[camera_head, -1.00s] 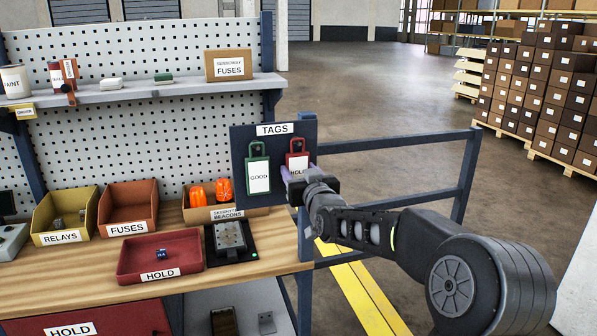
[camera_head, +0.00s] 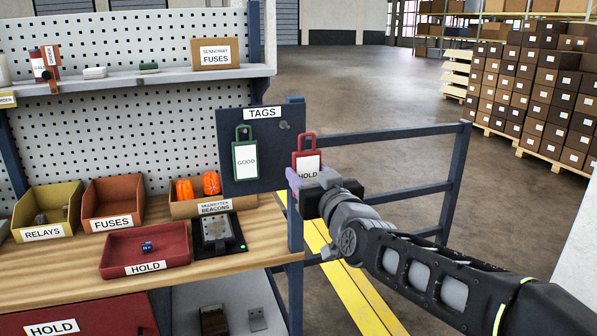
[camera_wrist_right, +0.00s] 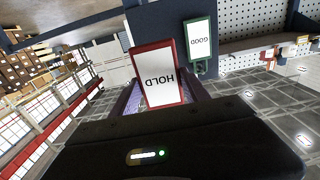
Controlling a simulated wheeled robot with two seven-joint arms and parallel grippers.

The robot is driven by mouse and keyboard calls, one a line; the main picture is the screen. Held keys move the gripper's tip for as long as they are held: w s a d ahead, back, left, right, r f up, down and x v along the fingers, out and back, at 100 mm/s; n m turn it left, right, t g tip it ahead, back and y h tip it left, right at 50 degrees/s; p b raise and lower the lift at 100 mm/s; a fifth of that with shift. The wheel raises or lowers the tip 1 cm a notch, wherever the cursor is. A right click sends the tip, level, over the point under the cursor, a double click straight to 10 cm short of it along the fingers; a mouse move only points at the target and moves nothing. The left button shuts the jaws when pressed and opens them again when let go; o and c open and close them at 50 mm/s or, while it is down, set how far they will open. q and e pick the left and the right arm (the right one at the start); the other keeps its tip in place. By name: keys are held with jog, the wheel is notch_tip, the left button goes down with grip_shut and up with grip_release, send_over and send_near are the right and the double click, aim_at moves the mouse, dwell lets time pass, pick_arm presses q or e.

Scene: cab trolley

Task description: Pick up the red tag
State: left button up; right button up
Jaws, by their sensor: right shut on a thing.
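The red tag (camera_head: 307,158) has a white label reading HOLD and a loop at its top. My right gripper (camera_head: 304,181) is shut on its lower part and holds it upright, off the board, to the right of the tags board (camera_head: 265,180). In the right wrist view the red tag (camera_wrist_right: 158,76) stands between the fingers of my right gripper (camera_wrist_right: 160,98). The green GOOD tag (camera_head: 245,160) hangs on the board, and it also shows in the right wrist view (camera_wrist_right: 199,45). A bare peg (camera_head: 284,125) shows at the board's upper right. My left gripper is not in view.
A red HOLD tray (camera_head: 145,250), a black device (camera_head: 218,235), a beacons box (camera_head: 213,204) and bins for relays (camera_head: 47,211) and fuses (camera_head: 113,203) stand on the wooden bench. A dark blue rail (camera_head: 400,134) runs behind my right arm. Open floor lies beyond.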

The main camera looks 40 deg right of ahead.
aim_at(308, 173)
jog(key=shift+v, duration=1.6)
jog(key=w+a+f+n+y, duration=0.1)
jog(key=w+a+f+y, duration=0.1)
jog(key=w+a+f, duration=0.7)
jog(key=w+a+f+n+y, duration=0.2)
jog(key=w+a+f, duration=0.35)
jog(key=f, duration=0.85)
jog(key=s+a+f+t+y, duration=0.1)
jog(key=a+f, duration=0.8)
jog(key=shift+s+f+n+y, duration=0.2)
jog(key=shift+n+y, duration=0.2)
jog(key=shift+a, duration=0.1)
